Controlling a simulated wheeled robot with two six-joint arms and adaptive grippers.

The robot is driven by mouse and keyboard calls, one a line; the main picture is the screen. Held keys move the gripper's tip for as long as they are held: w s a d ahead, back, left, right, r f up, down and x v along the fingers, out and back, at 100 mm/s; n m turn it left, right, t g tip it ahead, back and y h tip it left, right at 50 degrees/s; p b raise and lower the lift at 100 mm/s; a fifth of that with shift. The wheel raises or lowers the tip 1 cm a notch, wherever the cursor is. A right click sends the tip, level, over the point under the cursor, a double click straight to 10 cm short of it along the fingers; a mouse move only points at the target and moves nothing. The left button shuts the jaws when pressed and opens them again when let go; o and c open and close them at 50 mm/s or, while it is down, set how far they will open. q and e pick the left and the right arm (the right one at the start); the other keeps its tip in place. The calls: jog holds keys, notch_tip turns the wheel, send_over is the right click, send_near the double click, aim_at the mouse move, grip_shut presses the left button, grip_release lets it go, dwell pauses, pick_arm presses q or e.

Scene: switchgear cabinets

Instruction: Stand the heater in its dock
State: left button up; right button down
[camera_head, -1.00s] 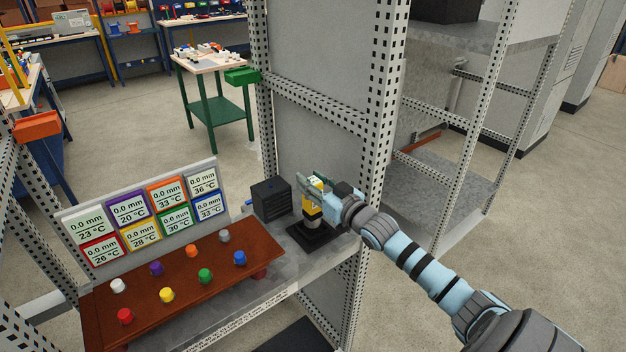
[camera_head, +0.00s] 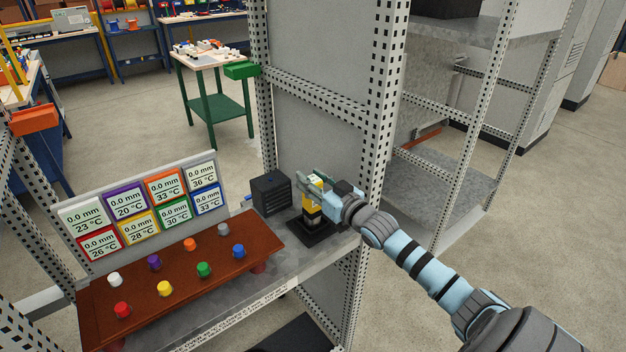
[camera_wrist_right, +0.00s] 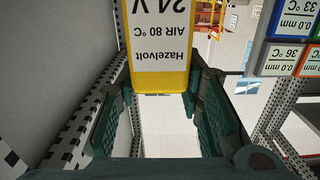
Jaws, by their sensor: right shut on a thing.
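The heater (camera_head: 310,203) is a yellow and dark upright body with a grey lower part. It stands over a flat black square base on the shelf, which looks like the dock (camera_head: 312,233). I cannot tell whether the heater's foot is seated there. My right gripper (camera_head: 312,187) is shut on the heater's upper part from the right. In the right wrist view the heater (camera_wrist_right: 160,58) shows its white label, "Hazelvolt AIR 80 °C 24 V", upside down between the green fingers (camera_wrist_right: 158,108). My left gripper is not in view.
A black finned box (camera_head: 271,193) stands just left of the dock. A brown board (camera_head: 185,275) with several coloured knobs and a panel of coloured readout cards (camera_head: 148,208) lie further left. A perforated rack post (camera_head: 383,110) rises close behind my right arm.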

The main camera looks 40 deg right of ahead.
jog(key=shift+f, duration=0.25)
dwell(0.5)
jog(key=c, duration=1)
grip_release()
jog(key=shift+c, duration=0.2)
notch_tip(320, 180, up, 10)
jog(key=shift+r, duration=0.1)
